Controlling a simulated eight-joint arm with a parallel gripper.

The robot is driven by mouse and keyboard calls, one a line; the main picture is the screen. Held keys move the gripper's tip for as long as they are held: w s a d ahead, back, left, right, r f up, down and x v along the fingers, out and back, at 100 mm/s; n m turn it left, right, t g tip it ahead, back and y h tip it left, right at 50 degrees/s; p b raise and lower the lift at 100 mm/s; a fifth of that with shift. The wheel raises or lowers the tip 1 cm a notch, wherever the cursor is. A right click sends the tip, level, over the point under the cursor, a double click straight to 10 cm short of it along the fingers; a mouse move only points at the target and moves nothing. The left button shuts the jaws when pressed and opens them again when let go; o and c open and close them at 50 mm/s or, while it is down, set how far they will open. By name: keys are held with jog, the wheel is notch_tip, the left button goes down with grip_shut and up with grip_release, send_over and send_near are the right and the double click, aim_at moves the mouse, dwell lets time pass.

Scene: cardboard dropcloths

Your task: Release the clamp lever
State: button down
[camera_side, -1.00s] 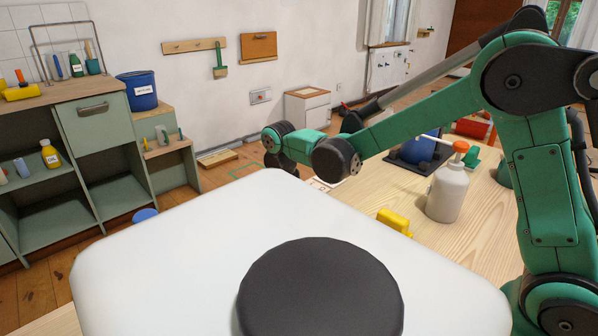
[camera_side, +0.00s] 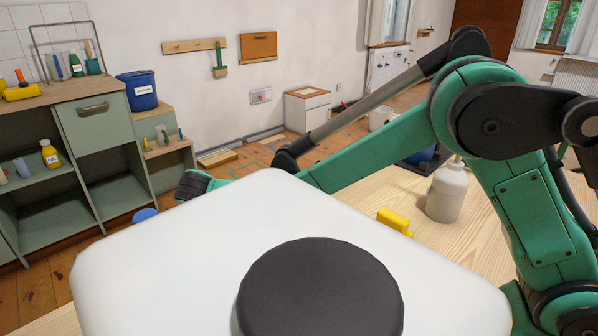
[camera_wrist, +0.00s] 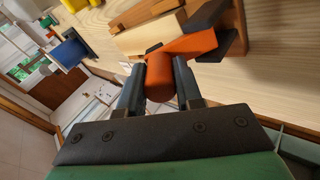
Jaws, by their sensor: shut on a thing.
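The orange clamp lever (camera_wrist: 196,45) shows in the wrist view, at the dark clamp body (camera_wrist: 236,42) beside pale wooden pieces (camera_wrist: 150,37). My gripper (camera_wrist: 160,72) has one finger on each side of the lever's rounded orange end and is shut on it. The far side of the lever and the clamp's full shape are hidden. In the side view, my gripper, the lever and the clamp are hidden behind a large white shape in front; only my arm shows, reaching left behind it.
The white shape (camera_side: 160,240) with a dark disc (camera_side: 320,290) fills the side view's foreground. A white bottle (camera_side: 447,192) and a yellow object (camera_side: 395,221) stand on the wooden bench (camera_side: 470,235). A green cabinet (camera_side: 100,160) is at left.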

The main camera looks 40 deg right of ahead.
jog(key=shift+a+h, duration=0.25)
jog(key=shift+h, duration=0.15)
dwell(0.3)
jog(key=c, duration=0.9)
grip_release()
jog(key=shift+o, duration=0.2)
notch_tip(320, 180, up, 9)
jog(key=a, duration=0.2)
jog(key=shift+s, duration=0.15)
jog(key=shift+a, duration=0.1)
